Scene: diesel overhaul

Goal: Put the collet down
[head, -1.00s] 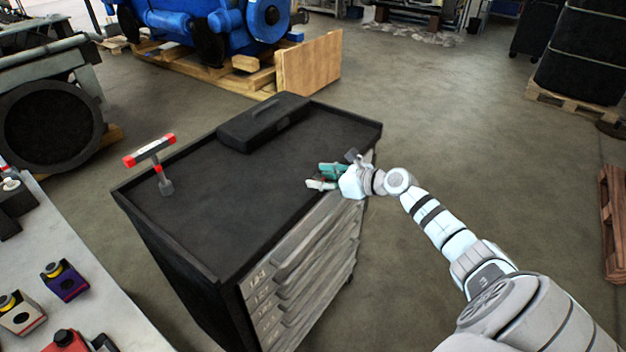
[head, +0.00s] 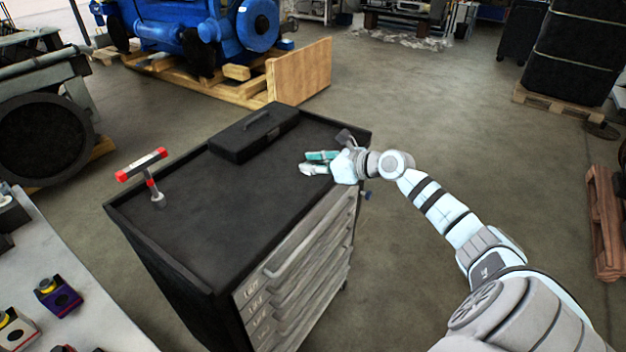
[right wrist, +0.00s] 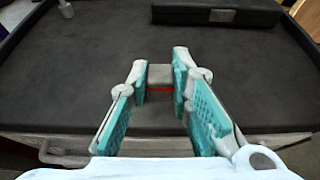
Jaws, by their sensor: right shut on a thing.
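My right gripper (head: 310,162) reaches in over the far right part of the black-topped tool cart (head: 215,215). In the right wrist view its teal-padded fingers (right wrist: 160,80) are shut on a small grey-brown piece with a red line across it, which I take to be the collet (right wrist: 159,74). The fingers hide its sides. In the head view the collet cannot be made out. Whether it touches the cart top is not clear. My left gripper is not in view.
A black case (head: 253,134) lies along the cart's back edge, beyond the gripper. A T-handled tool with red ends (head: 143,165) stands at the cart's left. The middle of the cart top is clear. A grey bench (head: 75,325) is at lower left.

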